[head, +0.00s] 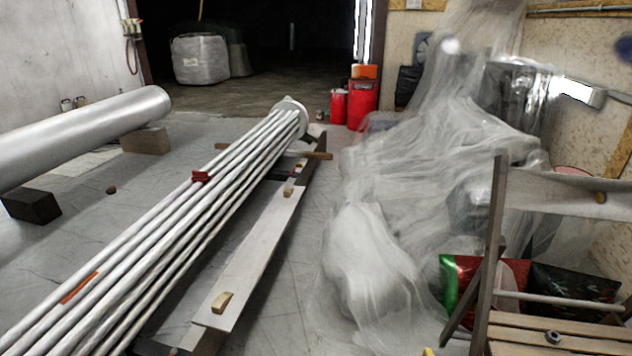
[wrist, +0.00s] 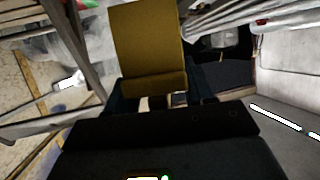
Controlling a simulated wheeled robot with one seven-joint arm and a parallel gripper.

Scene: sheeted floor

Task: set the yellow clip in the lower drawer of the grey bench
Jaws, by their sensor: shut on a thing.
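The yellow clip (wrist: 150,42) is a flat, dull yellow piece with a lip along its lower edge. It fills the upper middle of the wrist view. My gripper (wrist: 162,92) is shut on the clip, and the dark fingers are largely hidden behind and beside it. In the head view my gripper does not show. A small yellow bit (head: 428,352) shows at the bottom edge there; I cannot tell whether it is the clip. I cannot make out the grey bench or its lower drawer in either view.
A wooden slatted seat with a frame (head: 555,338) stands at the lower right. Plastic sheeting (head: 385,225) covers a heap beside it. Long pale pipes (head: 190,215) and a large cylinder (head: 85,130) lie to the left. Red cans (head: 362,105) stand at the back.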

